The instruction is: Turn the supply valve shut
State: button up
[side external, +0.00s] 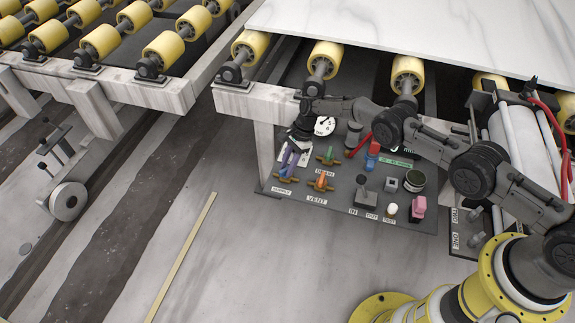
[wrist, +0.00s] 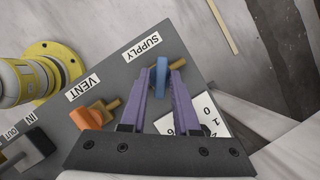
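The supply valve has a blue handle (wrist: 161,78) on a brass fitting, beside the SUPPLY label (wrist: 141,45) on the grey panel. In the wrist view my gripper (wrist: 161,76) has its two purple fingers on either side of this handle, with a narrow gap showing at each side. The gripper looks open, and no firm contact shows. In the side external view my gripper (side external: 288,166) points down at the panel's left end, above the SUPPLY label (side external: 281,192). The fingers largely hide the blue handle there.
The orange vent valve (side external: 321,181) is close beside it, also in the wrist view (wrist: 92,116). A white dial plate (wrist: 203,114) lies near my right finger. A roller frame (side external: 255,103) stands behind.

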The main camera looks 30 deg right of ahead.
jog(key=shift+o, duration=1)
jog(key=shift+r, duration=0.15)
jog(key=v, duration=1.3)
jog(key=shift+d+r, duration=0.15)
jog(key=shift+r, duration=0.1)
